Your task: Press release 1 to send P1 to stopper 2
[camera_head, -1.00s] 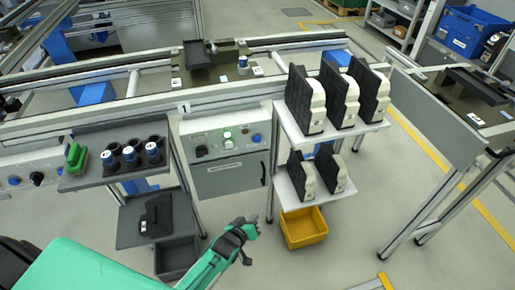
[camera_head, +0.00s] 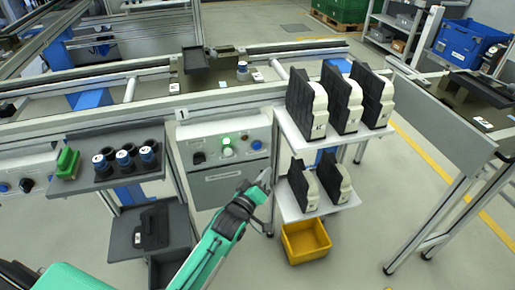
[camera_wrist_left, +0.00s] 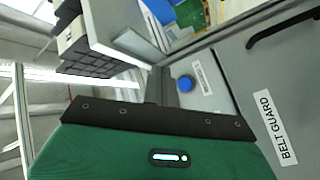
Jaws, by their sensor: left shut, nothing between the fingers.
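The station 1 control panel (camera_head: 222,150) sits under the conveyor, with a lit green button, a white knob, a black switch and a blue button (camera_head: 257,145) at its right end. The blue button (camera_wrist_left: 186,84) also shows in the left wrist view, beside a small label too blurred to read. My left gripper (camera_head: 264,180) is shut and empty, below and slightly right of the blue button, apart from it. In the wrist view its fingers are hidden. A pallet-like plate (camera_head: 217,68) with a blue-capped cylinder stands on the conveyor; I cannot read its name. My right gripper is out of view.
A two-level white rack (camera_head: 283,122) with several black-and-white parts stands close right of the gripper, a yellow bin (camera_head: 306,240) below it. A grey shelf (camera_head: 100,178) with cups is at left. The belt guard (camera_head: 218,183) is under the panel.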

